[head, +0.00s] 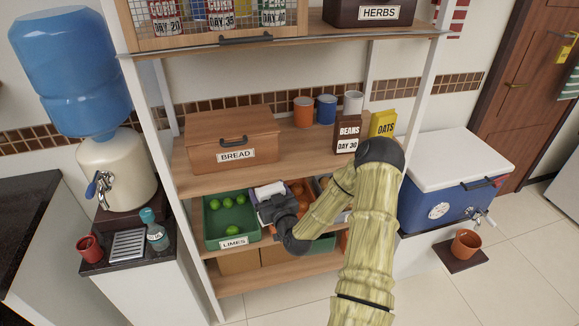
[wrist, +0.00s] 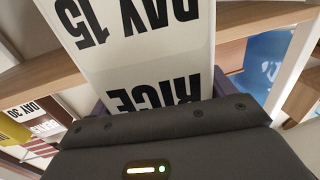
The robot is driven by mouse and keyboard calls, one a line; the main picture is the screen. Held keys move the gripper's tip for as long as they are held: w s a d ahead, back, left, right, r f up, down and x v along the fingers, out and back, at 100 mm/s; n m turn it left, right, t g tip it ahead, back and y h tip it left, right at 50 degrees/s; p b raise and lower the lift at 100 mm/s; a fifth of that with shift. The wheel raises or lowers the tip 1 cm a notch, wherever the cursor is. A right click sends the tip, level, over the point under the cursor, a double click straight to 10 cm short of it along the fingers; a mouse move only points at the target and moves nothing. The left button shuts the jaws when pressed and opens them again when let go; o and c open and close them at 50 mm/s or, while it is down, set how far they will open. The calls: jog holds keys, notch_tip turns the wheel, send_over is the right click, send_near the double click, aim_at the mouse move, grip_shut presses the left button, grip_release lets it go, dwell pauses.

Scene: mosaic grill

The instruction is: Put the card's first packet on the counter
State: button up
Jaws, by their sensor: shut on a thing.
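A white packet reading RICE and DAY 15 (wrist: 140,45) fills the upper middle of the wrist view, its lettering upside down. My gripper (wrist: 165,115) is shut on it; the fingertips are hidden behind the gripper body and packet. In the head view my gripper (head: 272,205) is at the shelf with the bins, and the white packet (head: 268,190) shows just beyond it. A dark BEANS packet, DAY 30 (head: 347,138), and a yellow OATS packet (head: 383,123) stand on the shelf above. A dark counter top (head: 35,175) is at the left edge.
A green LIMES bin (head: 232,243) is left of my gripper, with orange produce (head: 298,190) to its right. A wooden BREAD box (head: 233,140) stands above. A water dispenser (head: 115,170), red mug (head: 90,247) and bottle (head: 156,236) occupy the left stand. The dark counter's visible part is clear.

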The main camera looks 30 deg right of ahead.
jog(key=s+a+f, duration=0.3)
jog(key=a+f, duration=0.2)
jog(key=a, duration=0.1)
jog(key=s+a+f+y, duration=0.1)
jog(key=s+a+f, duration=0.2)
jog(key=a+f, duration=0.3)
jog(key=shift+s+a+f+n, duration=0.2)
jog(key=shift+s+a+n, duration=0.15)
jog(key=shift+a, duration=0.45)
jog(key=shift+w+d, duration=0.1)
jog(key=shift+w, duration=0.05)
